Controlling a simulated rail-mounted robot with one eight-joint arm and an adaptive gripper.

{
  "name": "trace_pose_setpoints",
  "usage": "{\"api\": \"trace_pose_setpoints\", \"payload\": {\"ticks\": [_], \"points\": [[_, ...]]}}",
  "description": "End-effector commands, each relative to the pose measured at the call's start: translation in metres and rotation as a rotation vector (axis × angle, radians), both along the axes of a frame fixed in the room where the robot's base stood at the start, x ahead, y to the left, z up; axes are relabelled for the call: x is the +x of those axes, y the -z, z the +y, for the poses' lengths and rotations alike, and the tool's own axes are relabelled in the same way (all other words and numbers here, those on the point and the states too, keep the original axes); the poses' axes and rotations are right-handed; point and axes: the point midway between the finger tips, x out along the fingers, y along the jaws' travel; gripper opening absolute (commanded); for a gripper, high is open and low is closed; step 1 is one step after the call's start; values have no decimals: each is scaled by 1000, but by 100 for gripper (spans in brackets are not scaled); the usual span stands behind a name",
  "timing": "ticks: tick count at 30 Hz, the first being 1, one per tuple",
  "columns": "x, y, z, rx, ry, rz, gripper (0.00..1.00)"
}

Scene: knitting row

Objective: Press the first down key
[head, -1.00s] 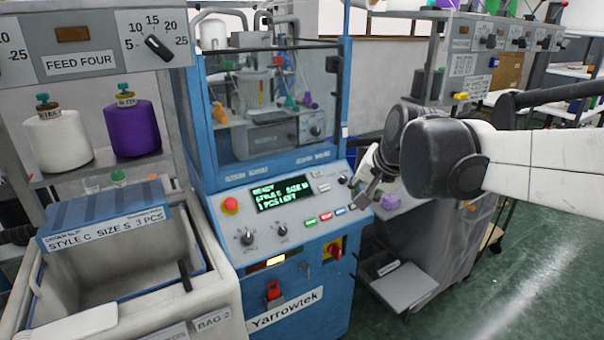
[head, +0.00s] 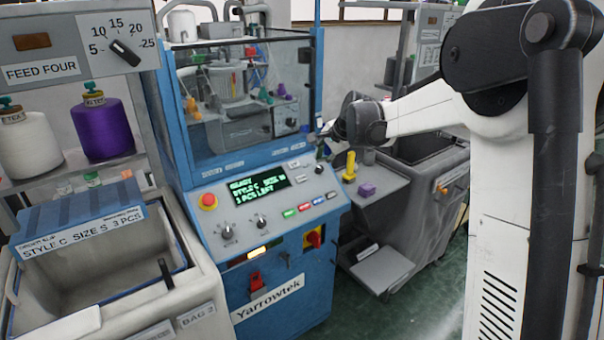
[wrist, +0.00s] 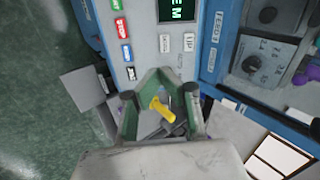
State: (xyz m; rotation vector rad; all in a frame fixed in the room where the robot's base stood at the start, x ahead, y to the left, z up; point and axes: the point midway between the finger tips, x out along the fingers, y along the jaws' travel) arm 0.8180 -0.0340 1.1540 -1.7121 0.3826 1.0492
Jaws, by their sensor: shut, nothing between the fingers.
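The blue knitting machine's sloped panel (head: 240,228) carries a lit display (head: 257,188) reading READY, STYLE C, SIZE M. Pale keys (head: 293,165) sit right of the display, above a row of green, red, blue and black keys. In the wrist view, one pale key (wrist: 190,42) is marked UP and another (wrist: 166,42) sits beside it. My gripper (wrist: 160,78) is shut and empty, near the panel's upper right corner; contact cannot be told.
A red stop button (head: 208,200) and two knobs are on the panel's left. A side cart with a yellow item (head: 350,165) and a purple block (head: 367,188) stands to the right. A bin with an order slip (head: 82,232) reading SIZE S is at left.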

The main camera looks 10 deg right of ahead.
Motion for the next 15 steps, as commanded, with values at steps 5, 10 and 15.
{"api": "trace_pose_setpoints", "payload": {"ticks": [5,10,15], "points": [[25,15,-6,48,44,11,0],[34,22,-8,70,64,16,0],[36,23,-8,73,66,18,0]]}}
